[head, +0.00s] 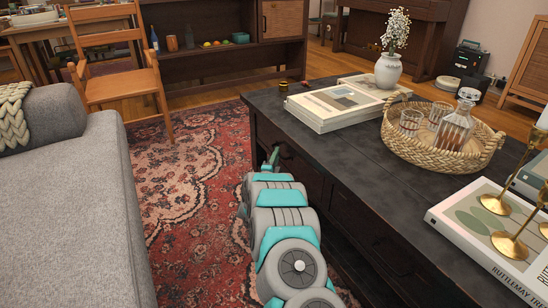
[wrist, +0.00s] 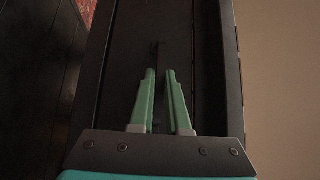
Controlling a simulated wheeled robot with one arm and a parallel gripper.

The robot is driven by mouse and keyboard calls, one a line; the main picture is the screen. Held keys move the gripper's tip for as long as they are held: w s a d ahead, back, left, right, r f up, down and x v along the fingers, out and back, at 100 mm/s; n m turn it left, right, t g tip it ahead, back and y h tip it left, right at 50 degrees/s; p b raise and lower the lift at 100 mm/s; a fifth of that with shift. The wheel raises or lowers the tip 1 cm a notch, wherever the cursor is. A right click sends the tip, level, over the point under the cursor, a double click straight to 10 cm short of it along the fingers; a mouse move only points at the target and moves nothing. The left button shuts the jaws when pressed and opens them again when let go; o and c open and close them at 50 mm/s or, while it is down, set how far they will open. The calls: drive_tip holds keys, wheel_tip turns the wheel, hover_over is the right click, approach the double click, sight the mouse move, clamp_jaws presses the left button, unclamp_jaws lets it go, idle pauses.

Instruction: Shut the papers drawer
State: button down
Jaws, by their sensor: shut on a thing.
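The dark coffee table (head: 345,150) has drawers along its side facing the rug. One drawer front (head: 303,172) lies by its far end, just beside my gripper (head: 272,160); I cannot tell how far this drawer stands out. No label shows which is the papers drawer. In the wrist view, the two green fingers of my gripper (wrist: 160,76) are close together on a thin dark part of the dark drawer woodwork (wrist: 185,45). The held part is mostly hidden between the fingers. No papers can be made out.
A grey sofa (head: 75,215) stands left, with a patterned red rug (head: 205,170) between it and the table. A wooden chair (head: 115,65) stands beyond. The tabletop holds books (head: 335,105), a vase (head: 388,70), a woven tray (head: 480,158) and brass candlesticks (head: 510,245).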

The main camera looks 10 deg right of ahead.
drive_tip(key=c, duration=0.9)
unclamp_jaws()
drive_tip(key=shift+d, duration=0.25)
drive_tip(key=shift+a, duration=0.1)
drive_tip(key=v, duration=0.7)
drive_tip(key=shift+s+a, duration=0.15)
drive_tip(key=shift+s, duration=0.2)
